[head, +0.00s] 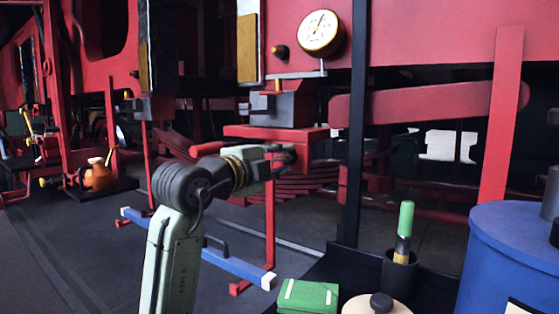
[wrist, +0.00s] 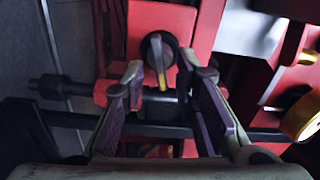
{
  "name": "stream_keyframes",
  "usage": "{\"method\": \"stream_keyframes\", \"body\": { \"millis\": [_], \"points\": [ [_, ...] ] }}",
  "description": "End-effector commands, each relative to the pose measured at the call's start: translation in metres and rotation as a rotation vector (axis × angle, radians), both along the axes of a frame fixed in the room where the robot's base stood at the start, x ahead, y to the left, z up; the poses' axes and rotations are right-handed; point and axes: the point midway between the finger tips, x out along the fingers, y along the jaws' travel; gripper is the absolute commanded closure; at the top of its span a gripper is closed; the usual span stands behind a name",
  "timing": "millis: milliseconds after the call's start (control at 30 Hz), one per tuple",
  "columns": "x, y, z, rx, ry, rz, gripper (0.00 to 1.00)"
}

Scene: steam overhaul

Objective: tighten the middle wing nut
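In the wrist view, a thin upright grey and yellow piece (wrist: 159,68) stands in front of a dark round base on a red block. It looks like a wing nut seen edge-on, but I cannot tell whether it is the middle one. My gripper (wrist: 160,78) is open, with one finger on each side of this piece and a visible gap to each. In the head view my gripper (head: 284,156) is at the red machinery, below a red ledge. Its fingers are small there and I cannot make out any wing nut.
A dark horizontal bar (wrist: 70,119) crosses behind my fingers. A yellow-rimmed round part (wrist: 302,117) is at the right. In the head view a gauge (head: 321,33) sits above, a black post (head: 355,130) stands right of my gripper, and a blue drum (head: 505,250) is at the right.

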Motion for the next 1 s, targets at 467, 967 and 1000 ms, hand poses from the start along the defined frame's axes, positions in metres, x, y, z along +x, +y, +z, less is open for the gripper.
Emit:
{"method": "stream_keyframes", "body": {
  "millis": [467,967,1000],
  "points": [
    [-0.065,0.049,0.0,-0.001,-0.002,0.004,0.73],
    [-0.097,0.071,0.0,-0.001,0.0,0.0,0.73],
    [-0.097,0.071,0.0,-0.001,0.0,0.001,0.73]
  ]
}}
